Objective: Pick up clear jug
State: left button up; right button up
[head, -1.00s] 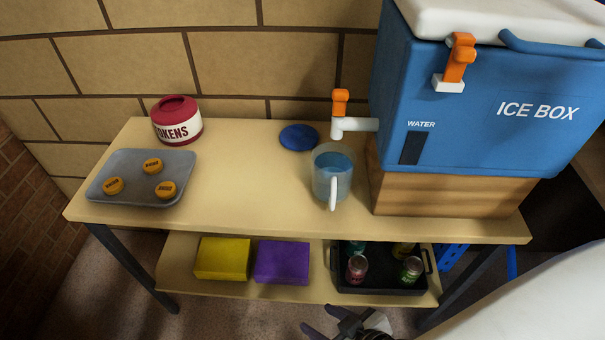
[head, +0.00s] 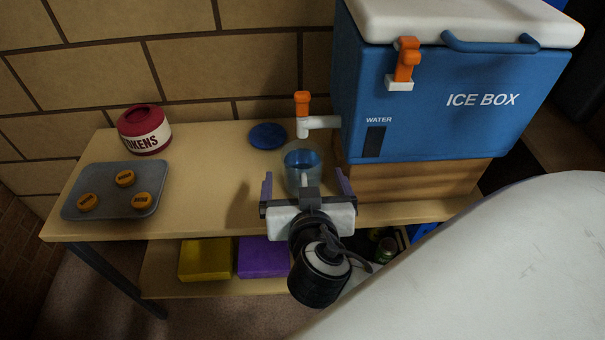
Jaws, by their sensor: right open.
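The clear jug (head: 302,160) stands on the table below the white water tap of the ice box, with bluish water inside. Its lower part and most of its handle are hidden behind my right gripper. My right gripper (head: 306,186) is open in front of the jug, one purple finger to the left and one to the right in the picture. I cannot tell whether either finger touches the jug. My left gripper is not in view.
The blue ice box (head: 430,100) sits on a wooden block (head: 420,182) right of the jug. A blue disc (head: 268,136) lies behind-left. A tokens jar (head: 144,131) and a grey tray (head: 75,207) with orange pucks stand left. Yellow (head: 205,259) and purple (head: 262,257) blocks lie on the lower shelf.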

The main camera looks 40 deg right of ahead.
send_near(301, 148)
jog(key=x, duration=0.4)
jog(key=shift+w+d+f+p, duration=0.1)
jog(key=shift+f+p, duration=0.2)
jog(key=shift+p, duration=0.05)
jog(key=c, duration=1.6)
jog(key=shift+r, duration=0.1)
jog(key=c, duration=0.4)
jog(key=shift+o, duration=0.2)
jog(key=shift+r, duration=0.1)
